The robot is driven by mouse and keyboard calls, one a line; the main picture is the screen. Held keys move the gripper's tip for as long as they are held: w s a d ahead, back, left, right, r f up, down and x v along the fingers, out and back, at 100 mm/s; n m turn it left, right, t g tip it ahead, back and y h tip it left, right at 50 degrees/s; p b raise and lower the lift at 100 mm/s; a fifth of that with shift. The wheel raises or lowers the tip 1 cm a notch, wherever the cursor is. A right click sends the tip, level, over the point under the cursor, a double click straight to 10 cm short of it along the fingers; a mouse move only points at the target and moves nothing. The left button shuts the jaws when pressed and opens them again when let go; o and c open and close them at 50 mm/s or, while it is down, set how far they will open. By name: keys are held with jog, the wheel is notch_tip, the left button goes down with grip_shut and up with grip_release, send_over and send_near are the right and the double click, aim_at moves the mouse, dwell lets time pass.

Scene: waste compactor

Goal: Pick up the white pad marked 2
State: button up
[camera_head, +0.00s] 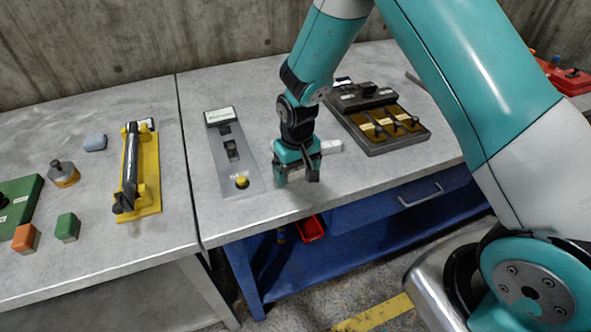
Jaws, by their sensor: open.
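A small white block (330,146), likely the white pad, lies on the grey table just right of and behind my gripper. No number can be read on it, and its left part is hidden behind my gripper. My gripper (298,178) points down over the table near its front edge. Its two dark fingers are apart and nothing shows between them. I cannot tell how high the fingertips are above the table.
A grey panel (227,165) with a yellow button stands left of my gripper. A dark tray with several levers (380,125) lies at right. A yellow fixture with a black cylinder (148,178), an orange block (25,239) and a green block (67,228) are farther left.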

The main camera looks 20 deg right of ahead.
jog(key=c, duration=1)
jog(key=shift+r, duration=0.1)
